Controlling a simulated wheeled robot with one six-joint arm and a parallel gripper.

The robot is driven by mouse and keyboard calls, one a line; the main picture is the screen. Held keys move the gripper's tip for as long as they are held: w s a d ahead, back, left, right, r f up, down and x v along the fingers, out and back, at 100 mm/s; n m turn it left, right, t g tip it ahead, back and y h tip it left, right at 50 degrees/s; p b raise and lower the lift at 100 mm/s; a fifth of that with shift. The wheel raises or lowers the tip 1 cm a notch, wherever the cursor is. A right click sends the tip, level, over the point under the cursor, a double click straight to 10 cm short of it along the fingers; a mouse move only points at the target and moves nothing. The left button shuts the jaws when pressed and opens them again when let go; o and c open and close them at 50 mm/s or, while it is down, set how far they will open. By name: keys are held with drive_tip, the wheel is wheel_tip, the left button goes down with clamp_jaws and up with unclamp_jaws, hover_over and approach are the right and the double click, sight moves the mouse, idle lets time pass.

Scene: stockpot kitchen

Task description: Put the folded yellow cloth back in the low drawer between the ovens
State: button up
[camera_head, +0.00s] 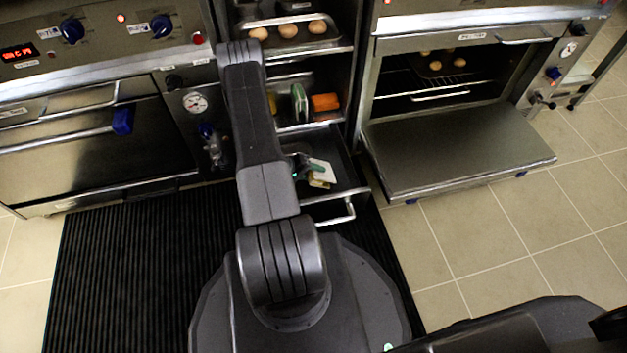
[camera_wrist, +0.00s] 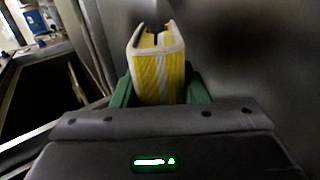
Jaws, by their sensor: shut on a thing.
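The folded yellow cloth (camera_wrist: 158,75) has white edges and stands up between the green fingers of my gripper (camera_wrist: 160,92) in the wrist view. My gripper is shut on it. In the head view the cloth (camera_head: 319,181) shows as a small pale and yellowish patch beside my gripper (camera_head: 304,168), partly hidden by my arm. The low drawer (camera_head: 347,183) between the ovens is pulled out, with its bar handle (camera_head: 349,212) at the front. The cloth appears over the drawer opening; its height above the drawer floor is not clear.
The right oven (camera_head: 460,40) has its door (camera_head: 455,150) down, sticking out into the floor. The left oven (camera_head: 90,140) is shut. Above the drawer, shelves hold an orange thing (camera_head: 325,102), a green one (camera_head: 299,103) and several round buns (camera_head: 288,30). Tiled floor at right is clear.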

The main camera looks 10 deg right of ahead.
drive_tip(key=shift+f+b, duration=0.65)
drive_tip(key=shift+f, duration=1.1)
drive_tip(key=shift+f, duration=0.15)
drive_tip(key=o, duration=1.1)
drive_tip(key=shift+r, duration=0.25)
drive_tip(key=p+v, duration=0.4)
drive_tip(key=v, duration=0.8)
